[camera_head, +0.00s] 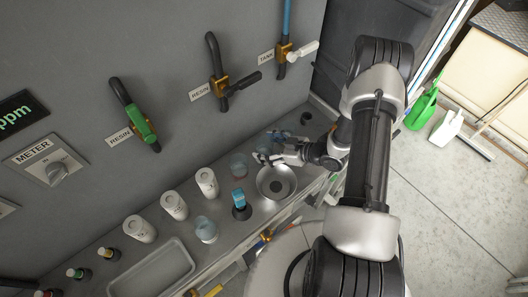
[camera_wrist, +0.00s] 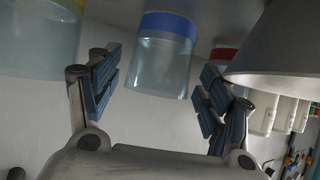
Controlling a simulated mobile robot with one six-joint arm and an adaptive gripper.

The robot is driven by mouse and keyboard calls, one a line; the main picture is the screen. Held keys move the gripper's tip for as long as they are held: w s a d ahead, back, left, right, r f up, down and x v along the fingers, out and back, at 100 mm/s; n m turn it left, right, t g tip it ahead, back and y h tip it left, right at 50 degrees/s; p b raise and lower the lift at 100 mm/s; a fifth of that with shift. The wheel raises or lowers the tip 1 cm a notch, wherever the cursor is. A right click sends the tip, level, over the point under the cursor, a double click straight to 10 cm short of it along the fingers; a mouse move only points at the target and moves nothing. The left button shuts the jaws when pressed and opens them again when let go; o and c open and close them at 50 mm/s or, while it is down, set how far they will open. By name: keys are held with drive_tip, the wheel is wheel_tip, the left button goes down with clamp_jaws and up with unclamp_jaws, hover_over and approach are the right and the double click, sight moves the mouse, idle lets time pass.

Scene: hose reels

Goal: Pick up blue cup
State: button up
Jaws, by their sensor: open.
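The blue cup (camera_wrist: 162,60) is a clear cup with a blue band, appearing upside down in the tilted wrist view. It sits between and beyond the two fingers of my gripper (camera_wrist: 157,85). The fingers are apart, with a gap on each side of the cup. In the head view my gripper (camera_head: 268,153) is low over the back of the counter, among small clear cups. The fingers partly hide the cup there, and its blue band is hard to make out.
A yellow-banded cup (camera_wrist: 38,35) is close on the left in the wrist view. A red-banded cup (camera_wrist: 223,56) is partly hidden behind a grey rounded object (camera_wrist: 285,50) on the right. In the head view, a round metal basin (camera_head: 262,190) and white containers (camera_head: 207,182) stand nearby.

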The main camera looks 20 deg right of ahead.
sight(257, 146)
drive_tip(key=b+x, duration=0.2)
drive_tip(key=x, duration=0.4)
drive_tip(key=shift+d, duration=0.1)
drive_tip(key=shift+c, duration=0.3)
drive_tip(key=c, duration=1.1)
drive_tip(key=shift+c, duration=0.3)
